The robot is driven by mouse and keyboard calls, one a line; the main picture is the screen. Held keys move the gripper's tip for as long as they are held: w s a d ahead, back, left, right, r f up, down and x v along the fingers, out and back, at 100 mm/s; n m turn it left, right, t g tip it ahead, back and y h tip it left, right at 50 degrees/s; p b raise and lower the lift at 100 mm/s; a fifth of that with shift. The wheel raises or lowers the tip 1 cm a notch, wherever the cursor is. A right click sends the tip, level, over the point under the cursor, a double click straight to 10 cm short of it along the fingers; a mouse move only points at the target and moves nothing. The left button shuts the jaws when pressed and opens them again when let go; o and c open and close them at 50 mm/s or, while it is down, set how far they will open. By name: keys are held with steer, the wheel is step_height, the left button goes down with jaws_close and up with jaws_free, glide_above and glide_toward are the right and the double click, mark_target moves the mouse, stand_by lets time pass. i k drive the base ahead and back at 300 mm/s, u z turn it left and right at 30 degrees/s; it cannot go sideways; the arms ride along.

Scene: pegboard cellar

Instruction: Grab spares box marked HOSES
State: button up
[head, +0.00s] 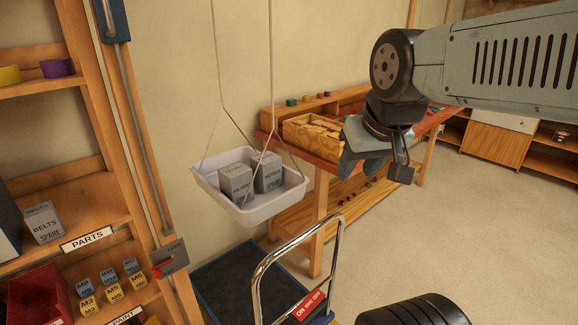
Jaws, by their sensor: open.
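The grey spares box marked HOSES (270,168) stands in a white tray (272,208) hung on thin cords. A similar grey box, its label reading like FILTERS (233,187), stands beside it at the left and nearer to me. The lower part of the HOSES box is partly hidden by the tray's contents and a cord. My gripper (380,165) is open and empty, to the right of the tray and apart from it, in front of the workbench.
A third grey box marked BELTS (44,224) stands on the left shelf above a PARTS label. Small marked blocks (112,290) sit below. A workbench (317,170) with a wooden crate (312,132) stands behind. A trolley with a chrome handle (336,250) is below the tray. Floor at right is clear.

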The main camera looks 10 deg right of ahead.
mark_target(269, 178)
steer(key=u, duration=0.95)
steer(key=i, duration=0.1)
steer(key=z, duration=2.3)
steer(key=k, duration=1.7)
steer(key=u, duration=0.45)
steer(key=i, duration=1)
steer(key=u, duration=0.15)
